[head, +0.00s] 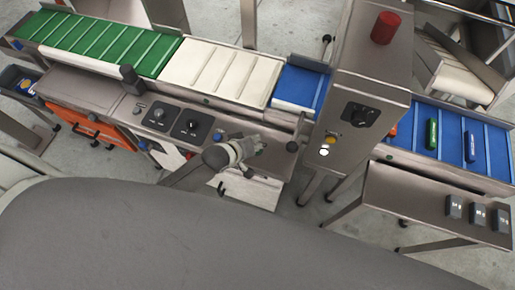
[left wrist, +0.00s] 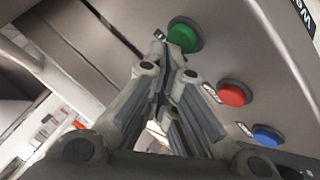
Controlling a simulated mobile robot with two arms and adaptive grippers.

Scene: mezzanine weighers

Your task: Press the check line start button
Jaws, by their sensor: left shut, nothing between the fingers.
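In the left wrist view a round green button (left wrist: 184,36) sits on a grey metal panel, with a red button (left wrist: 232,93) and a blue button (left wrist: 267,136) in a row beside it. My left gripper (left wrist: 160,40) is shut and empty. Its fingertips are close to the green button and overlap its edge in the picture; I cannot tell whether they touch it. In the head view my left gripper (head: 252,147) is in front of the console's front edge. The blue button (head: 142,147) shows there, but the green one cannot be made out. My right gripper is not in view.
A conveyor with green (head: 95,42), white (head: 218,73) and blue belts runs behind the console. A metal cabinet (head: 362,82) with a red beacon (head: 385,27) stands to the right. Black dials (head: 192,124) are on the console top. An orange bin (head: 85,125) is at left.

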